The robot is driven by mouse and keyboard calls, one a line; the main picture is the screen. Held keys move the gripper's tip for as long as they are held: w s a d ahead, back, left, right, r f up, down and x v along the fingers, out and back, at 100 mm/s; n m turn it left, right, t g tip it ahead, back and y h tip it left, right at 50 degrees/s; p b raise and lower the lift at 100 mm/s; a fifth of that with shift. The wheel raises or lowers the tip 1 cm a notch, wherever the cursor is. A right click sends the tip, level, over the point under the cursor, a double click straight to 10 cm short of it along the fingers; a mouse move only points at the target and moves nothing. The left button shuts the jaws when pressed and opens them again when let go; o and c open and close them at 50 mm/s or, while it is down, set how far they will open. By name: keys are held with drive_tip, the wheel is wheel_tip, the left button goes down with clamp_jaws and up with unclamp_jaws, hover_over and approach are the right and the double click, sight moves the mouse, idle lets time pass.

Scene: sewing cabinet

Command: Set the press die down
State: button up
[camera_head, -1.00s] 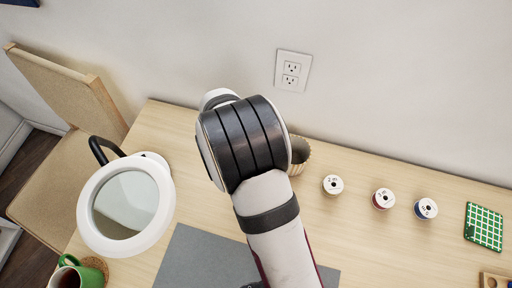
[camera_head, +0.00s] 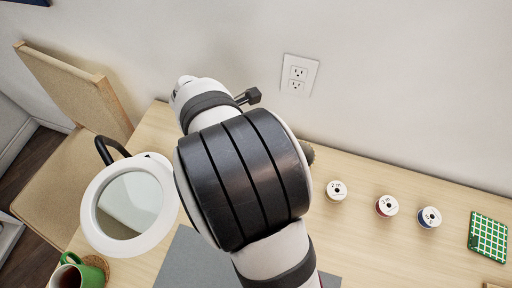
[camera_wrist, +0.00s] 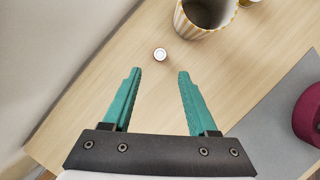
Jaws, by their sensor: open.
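In the wrist view my gripper (camera_wrist: 160,72) is open, its two teal fingers apart with nothing between them. A small round pale metallic piece (camera_wrist: 160,54), which looks like the press die, stands on the wooden table just beyond the fingertips, centred on the gap. It appears apart from both fingers. In the head view my arm hides the fingers and this piece.
A ribbed cup (camera_wrist: 207,18) stands close beyond the small piece. A grey mat (camera_wrist: 270,128) with a maroon round object (camera_wrist: 310,115) lies at right. The head view shows a ring magnifier (camera_head: 88,210), green mug (camera_head: 90,272), spools (camera_head: 386,206) and checkered pad (camera_head: 488,237).

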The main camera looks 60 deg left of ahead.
drive_tip(key=w+d+r+m+g, duration=0.1)
drive_tip(key=w+d+r+m, duration=0.25)
drive_tip(key=d+m, duration=0.2)
drive_tip(key=w+d+r+m+g+h, duration=0.1)
drive_tip(key=w+d+r+m, duration=0.2)
drive_tip(key=w+d+m, duration=0.3)
drive_tip(key=w+d+r+m+g, duration=0.1)
drive_tip(key=w+d+r+m, duration=0.25)
drive_tip(key=d, duration=0.35)
drive_tip(key=s+d+r+m+y, duration=0.1)
drive_tip(key=s+d+m, duration=0.4)
drive_tip(key=d+m, duration=0.5)
drive_tip(key=s+d+r+m+g+y, duration=0.1)
drive_tip(key=s+d+m, duration=0.4)
drive_tip(key=d+m, duration=0.5)
drive_tip(key=m+y, duration=0.1)
drive_tip(key=m, duration=0.4)
drive_tip(key=shift+r+g, duration=0.15)
drive_tip(key=shift+g, duration=0.15)
drive_tip(key=shift+d, duration=0.1)
